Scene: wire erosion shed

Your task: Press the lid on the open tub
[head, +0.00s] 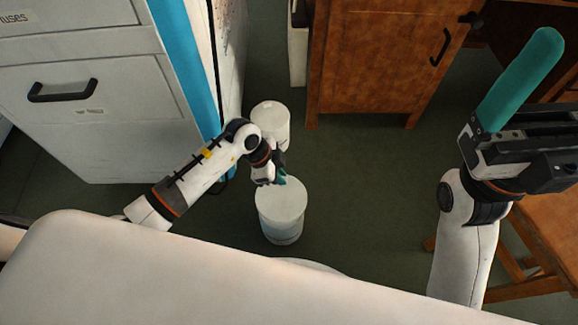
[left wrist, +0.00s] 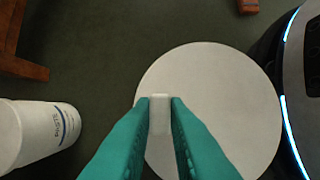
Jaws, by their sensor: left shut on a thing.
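A round white lid (head: 281,204) covers the top of a white tub (head: 281,234) on the floor in the head view. Whether it is seated or just above the rim, I cannot tell. In the left wrist view the lid (left wrist: 213,90) hides the tub below. My left gripper (head: 281,180) is at the lid's far side in the head view. In the left wrist view its teal fingers (left wrist: 160,112) are shut on the lid's small white knob (left wrist: 160,118). My right gripper (head: 520,85) is raised at the right, away from the tub; one teal finger shows clearly.
A second white tub (head: 270,119) stands just behind, and shows with its label in the left wrist view (left wrist: 42,130). A grey drawer cabinet (head: 95,100) is at left, a wooden cabinet (head: 380,60) behind, wooden furniture (head: 550,235) at right. Green floor (head: 370,190) right of the tub is clear.

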